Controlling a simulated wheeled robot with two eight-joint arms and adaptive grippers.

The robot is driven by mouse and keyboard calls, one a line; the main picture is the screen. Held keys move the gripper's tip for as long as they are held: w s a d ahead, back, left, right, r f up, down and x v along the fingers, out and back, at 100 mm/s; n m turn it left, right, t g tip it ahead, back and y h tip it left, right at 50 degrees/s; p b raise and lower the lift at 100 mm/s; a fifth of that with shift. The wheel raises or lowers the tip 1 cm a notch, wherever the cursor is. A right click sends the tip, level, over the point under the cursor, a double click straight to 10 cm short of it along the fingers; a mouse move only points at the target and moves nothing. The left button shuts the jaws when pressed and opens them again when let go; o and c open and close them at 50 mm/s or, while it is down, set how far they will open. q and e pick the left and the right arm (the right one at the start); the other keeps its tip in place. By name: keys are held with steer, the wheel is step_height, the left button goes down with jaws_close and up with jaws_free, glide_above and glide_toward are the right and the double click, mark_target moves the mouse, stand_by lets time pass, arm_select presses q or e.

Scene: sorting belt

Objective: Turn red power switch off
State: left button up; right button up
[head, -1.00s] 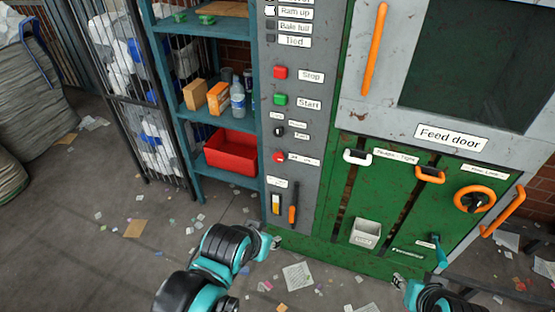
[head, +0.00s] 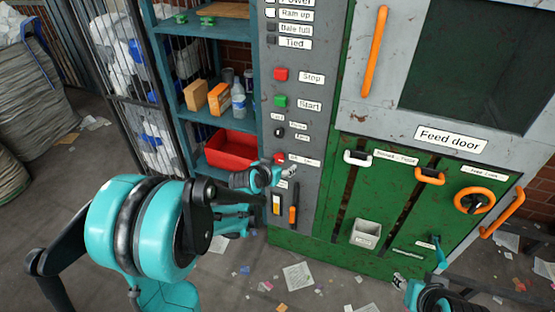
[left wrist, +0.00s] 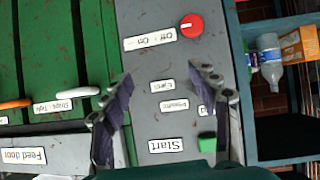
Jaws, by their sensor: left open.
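The red power switch (head: 279,157) is a round red knob low on the grey control panel, beside a small label. In the left wrist view the red knob (left wrist: 191,25) has a light pointer mark and sits by the "Off / On" label (left wrist: 150,38). My left gripper (head: 287,169) is just below and right of the knob in the head view, in front of the panel, partly hiding the label. In the left wrist view my left gripper (left wrist: 160,73) has its fingers wide apart with nothing between them. My right gripper (head: 398,281) is low; its jaws are unclear.
Red stop (head: 281,75) and green start (head: 281,101) buttons sit above on the panel. An orange-handled lever (head: 293,214) is below. The green feed door machine (head: 400,225) stands right. A shelf with a red bin (head: 231,148) stands left. Litter covers the floor.

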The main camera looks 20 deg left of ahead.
arm_select(q)
steer(key=t, duration=0.2)
glide_toward(278, 159)
steer(key=w, duration=0.2)
steer(key=shift+y, duration=0.4)
steer(key=x, duration=0.2)
steer(key=b+x, duration=0.1)
steer(key=x, duration=0.2)
steer(key=b+x, duration=0.1)
steer(key=x, duration=0.1)
steer(key=shift+d+f, duration=0.25)
steer(key=shift+f, duration=0.05)
steer(key=c, duration=1.1)
